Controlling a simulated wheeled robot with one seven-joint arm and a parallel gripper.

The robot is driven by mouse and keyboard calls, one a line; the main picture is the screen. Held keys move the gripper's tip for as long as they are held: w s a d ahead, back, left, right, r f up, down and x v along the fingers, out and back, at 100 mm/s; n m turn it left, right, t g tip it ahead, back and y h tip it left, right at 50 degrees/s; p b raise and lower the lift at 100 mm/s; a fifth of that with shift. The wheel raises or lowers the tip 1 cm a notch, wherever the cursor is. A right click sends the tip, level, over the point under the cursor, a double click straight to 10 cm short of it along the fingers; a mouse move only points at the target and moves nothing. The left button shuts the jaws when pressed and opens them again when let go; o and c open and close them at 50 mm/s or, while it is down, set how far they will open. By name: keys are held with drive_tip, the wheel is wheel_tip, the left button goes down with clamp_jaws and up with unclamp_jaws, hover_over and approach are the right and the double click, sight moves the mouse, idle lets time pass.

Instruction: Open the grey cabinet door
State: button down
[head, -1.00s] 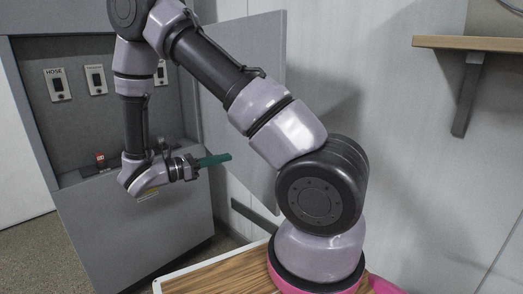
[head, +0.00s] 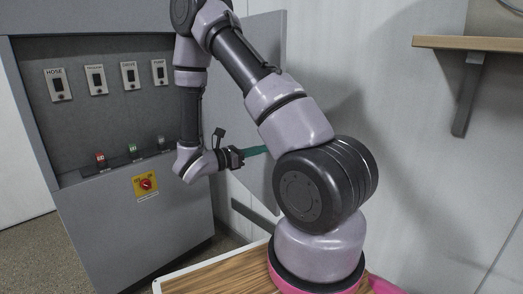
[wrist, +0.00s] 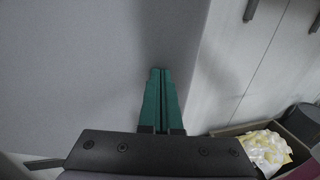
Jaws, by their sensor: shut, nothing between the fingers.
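The grey cabinet (head: 40,130) stands at the left in the head view, its front recess uncovered. Its grey door (head: 265,100) is swung out to the right, standing wide of the opening. My gripper (head: 262,150) has green fingers and is in front of the door's face, pointing right. In the wrist view my gripper's fingers (wrist: 163,75) are together with nothing between them. The door (wrist: 80,60) fills the left of that view, its edge just right of the fingertips. I cannot tell whether the fingertips touch it.
Inside the cabinet are labelled switches and coloured buttons, with a red knob on a yellow plate (head: 145,184) below. A wooden shelf (head: 470,44) on a bracket is on the right wall. A box with crumpled pale material (wrist: 264,150) is at lower right in the wrist view.

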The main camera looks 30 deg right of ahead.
drive_tip(key=shift+d, duration=0.1)
drive_tip(key=w+d, duration=0.2)
drive_tip(key=d, duration=1.6)
drive_tip(key=shift+w+d, duration=0.35)
drive_tip(key=shift+a, duration=0.15)
drive_tip(key=s+a, duration=0.5)
drive_tip(key=a, duration=0.7)
drive_tip(key=shift+a, duration=0.4)
